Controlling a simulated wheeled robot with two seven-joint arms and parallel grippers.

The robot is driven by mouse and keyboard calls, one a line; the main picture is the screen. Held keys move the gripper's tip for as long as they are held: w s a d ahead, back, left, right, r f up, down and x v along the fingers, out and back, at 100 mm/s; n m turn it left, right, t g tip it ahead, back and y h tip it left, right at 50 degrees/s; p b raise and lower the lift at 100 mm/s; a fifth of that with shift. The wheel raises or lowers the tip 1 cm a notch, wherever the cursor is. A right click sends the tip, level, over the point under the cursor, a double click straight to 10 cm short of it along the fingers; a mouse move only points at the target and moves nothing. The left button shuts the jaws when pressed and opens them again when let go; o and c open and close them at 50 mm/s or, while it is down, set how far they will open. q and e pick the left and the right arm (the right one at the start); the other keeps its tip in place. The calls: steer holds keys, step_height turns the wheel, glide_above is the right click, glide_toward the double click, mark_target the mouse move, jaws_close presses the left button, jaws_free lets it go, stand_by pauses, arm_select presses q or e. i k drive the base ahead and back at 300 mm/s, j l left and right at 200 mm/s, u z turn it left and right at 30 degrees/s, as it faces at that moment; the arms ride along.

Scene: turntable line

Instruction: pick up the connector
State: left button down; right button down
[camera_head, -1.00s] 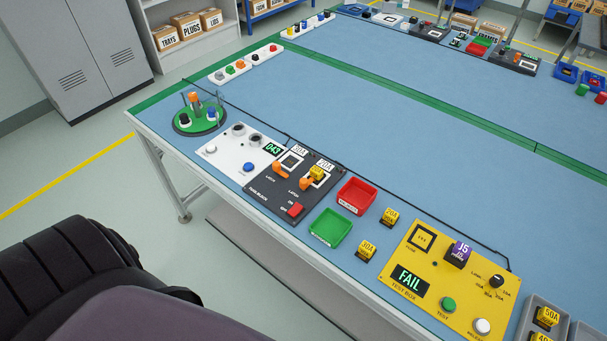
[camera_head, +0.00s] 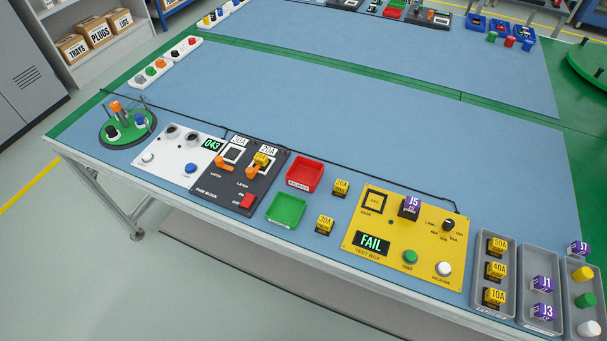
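Several purple blocks with J labels look like connectors; I cannot tell which one the task means. The J5 block (camera_head: 411,203) sits in a black socket on the yellow test box (camera_head: 376,263), whose display reads FAIL. The J1 block (camera_head: 543,285) and the J3 block (camera_head: 543,312) lie in a grey tray (camera_head: 539,256) at the right. Another purple block (camera_head: 579,248) is at the back end of the rightmost grey tray (camera_head: 571,269); its label is hard to read. Neither of my grippers is in view.
Yellow fuses (camera_head: 496,246) fill another grey tray. Loose fuses (camera_head: 340,188) lie beside a red bin (camera_head: 305,174) and a green bin (camera_head: 286,210). A fuse block (camera_head: 246,180) and a green turntable (camera_head: 128,128) stand further left. The blue mat (camera_head: 330,105) behind is mostly clear.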

mark_target(412, 205)
steer(key=l+z, duration=0.1)
steer(key=z, duration=0.3)
steer(key=l+z, duration=0.1)
steer(key=z, duration=0.25)
